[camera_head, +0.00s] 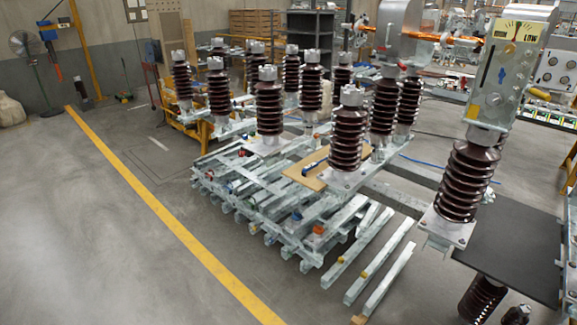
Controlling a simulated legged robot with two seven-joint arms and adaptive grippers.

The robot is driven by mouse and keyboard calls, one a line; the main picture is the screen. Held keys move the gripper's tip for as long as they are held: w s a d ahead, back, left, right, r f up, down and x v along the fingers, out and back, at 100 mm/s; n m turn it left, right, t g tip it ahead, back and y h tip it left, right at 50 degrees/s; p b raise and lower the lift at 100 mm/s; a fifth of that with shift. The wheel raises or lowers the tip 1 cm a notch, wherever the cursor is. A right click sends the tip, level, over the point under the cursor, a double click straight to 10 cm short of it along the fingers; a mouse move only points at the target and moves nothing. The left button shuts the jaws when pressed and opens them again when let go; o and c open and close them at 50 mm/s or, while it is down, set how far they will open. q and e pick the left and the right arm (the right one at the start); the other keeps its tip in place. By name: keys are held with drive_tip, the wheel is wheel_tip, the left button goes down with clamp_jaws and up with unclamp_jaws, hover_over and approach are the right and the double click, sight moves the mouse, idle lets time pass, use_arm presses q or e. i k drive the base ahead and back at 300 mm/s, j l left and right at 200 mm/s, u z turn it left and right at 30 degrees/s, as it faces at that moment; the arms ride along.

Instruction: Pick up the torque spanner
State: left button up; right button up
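A slim dark tool with blue on it (314,166), which looks like the torque spanner, lies on a flat tan board (303,177). The board rests on the stacked metal frames in the middle of the view, just left of the base of a brown ribbed insulator (347,140). The tool is small in the picture, so its ends and details are hard to make out. Neither my left nor my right gripper shows in the head view.
Several upright insulators stand on the stacked steel frames (262,205). At right, another insulator (467,180) carries a metal box (510,65) beside a dark flat panel (515,245). Loose steel bars (367,272) lie in front.

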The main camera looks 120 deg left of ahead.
sight(313, 165)
drive_tip(key=u, duration=3.65)
